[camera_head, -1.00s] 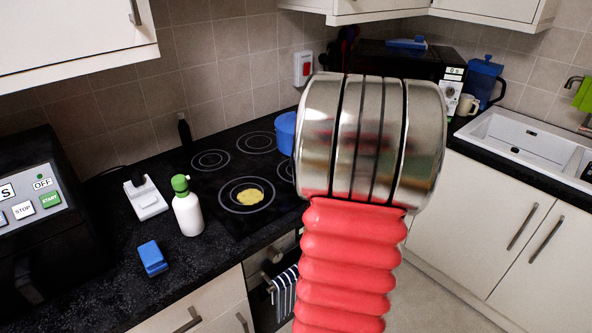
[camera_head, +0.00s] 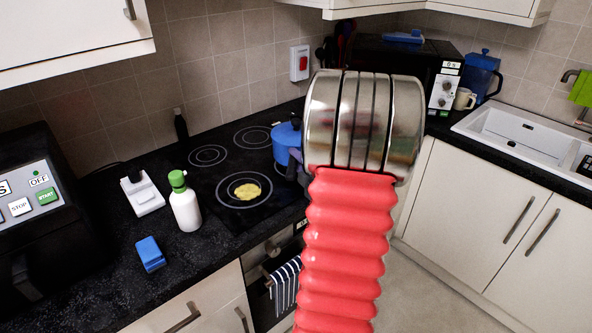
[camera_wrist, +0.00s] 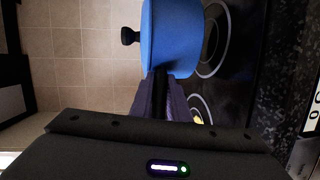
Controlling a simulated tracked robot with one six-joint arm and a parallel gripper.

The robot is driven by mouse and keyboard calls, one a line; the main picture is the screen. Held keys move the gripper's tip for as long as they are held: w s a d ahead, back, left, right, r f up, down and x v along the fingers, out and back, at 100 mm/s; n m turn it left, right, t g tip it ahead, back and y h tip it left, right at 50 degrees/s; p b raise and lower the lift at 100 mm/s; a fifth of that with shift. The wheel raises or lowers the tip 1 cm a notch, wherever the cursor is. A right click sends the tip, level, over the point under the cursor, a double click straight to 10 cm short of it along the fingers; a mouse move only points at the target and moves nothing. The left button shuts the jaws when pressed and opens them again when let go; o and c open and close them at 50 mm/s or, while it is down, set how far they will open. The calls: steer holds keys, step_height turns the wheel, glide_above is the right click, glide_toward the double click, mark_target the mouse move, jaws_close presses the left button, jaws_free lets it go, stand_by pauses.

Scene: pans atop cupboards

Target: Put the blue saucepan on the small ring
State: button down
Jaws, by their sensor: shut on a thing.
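The blue saucepan (camera_head: 285,150), with its lid on, is over the right side of the black hob; it also shows in the wrist view (camera_wrist: 172,42). My gripper (camera_head: 296,166) is at the saucepan's near side, partly hidden behind my arm. In the wrist view its fingers (camera_wrist: 160,92) are shut on the saucepan's dark handle. The pan's base is close to the hob; I cannot tell whether it touches. A smaller ring (camera_head: 208,155) at the back left is bare. The front right ring is largely hidden by the pan and arm.
The front left ring (camera_head: 236,201) holds a yellow food item (camera_head: 247,191). A bare ring (camera_head: 253,137) lies at the back right. A white bottle with green top (camera_head: 185,204) and a blue sponge (camera_head: 150,254) stand left of the hob. A dark bottle (camera_head: 181,128) stands behind it.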

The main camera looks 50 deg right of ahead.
steer(key=shift+f, duration=2.15)
steer(key=c, duration=1.7)
jaws_free()
steer(key=shift+s+a, duration=0.25)
steer(key=shift+s, duration=0.35)
steer(key=v, duration=1.1)
steer(key=shift+w, duration=0.1)
